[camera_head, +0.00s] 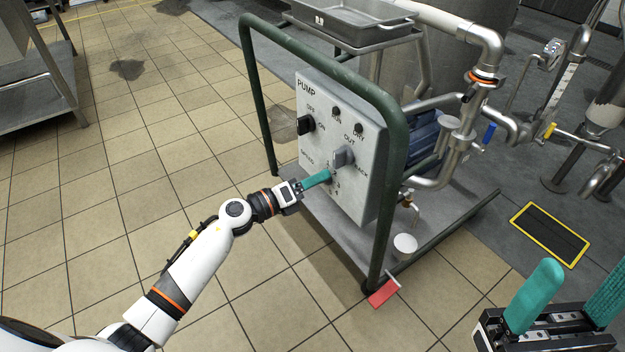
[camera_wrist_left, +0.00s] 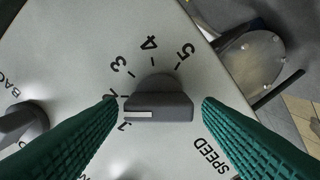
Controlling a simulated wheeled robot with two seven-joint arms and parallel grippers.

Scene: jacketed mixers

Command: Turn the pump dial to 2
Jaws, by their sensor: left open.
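The pump dial (camera_wrist_left: 160,103), the SPEED knob, is a grey round knob with a raised bar on the pump panel (camera_head: 316,104). Its white line is at the bar's left end in the left wrist view, pointing left between the lowest numeral, seemingly 1, and the partly hidden mark above it. Numerals 3, 4 and 5 show clearly. My left gripper (camera_wrist_left: 158,102) is open, one fingertip on each side of the bar, with narrow gaps. In the head view my left gripper (camera_head: 327,177) covers most of the dial. My right gripper (camera_head: 565,300) is open and empty, at lower right.
A grey OUT/BACK knob (camera_head: 343,157) sits just above the dial, and a black OFF/ON knob (camera_head: 305,125) is at the panel's upper left. A green tube frame (camera_head: 398,150) surrounds the panel. Tiled floor at left is clear.

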